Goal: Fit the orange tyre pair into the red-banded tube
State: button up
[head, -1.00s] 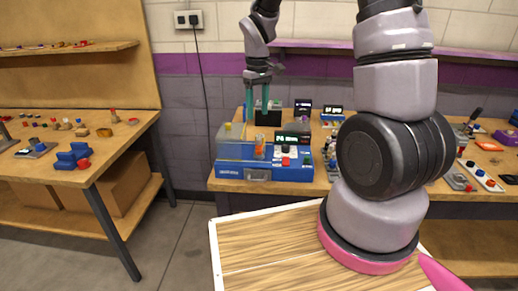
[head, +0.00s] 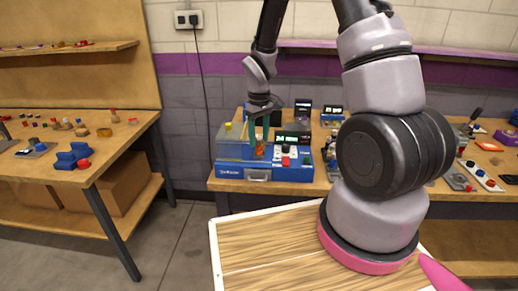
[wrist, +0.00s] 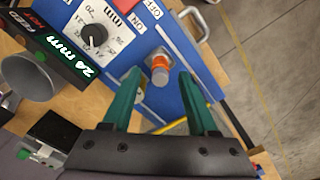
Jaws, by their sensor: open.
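The orange tyre pair (wrist: 160,64) shows in the wrist view as an orange band on a short grey and white piece, standing at the blue machine. It also shows as a small orange upright piece in the head view (head: 259,148). My gripper (wrist: 159,82) is open, with one green finger on each side of this piece and gaps between. In the head view my gripper (head: 259,133) hangs just over the front of the machine. I cannot pick out a red-banded tube for certain in either view.
The blue machine (head: 229,172) stands on a wooden bench, with a dial and a lit display (wrist: 85,70) beside my gripper. A grey cup-like cylinder (wrist: 28,78) is left of it. A handle (wrist: 190,22) is near the bench edge. A side table (head: 105,165) stands left.

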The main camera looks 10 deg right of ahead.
grip_shut()
jog(key=shift+r, duration=0.15)
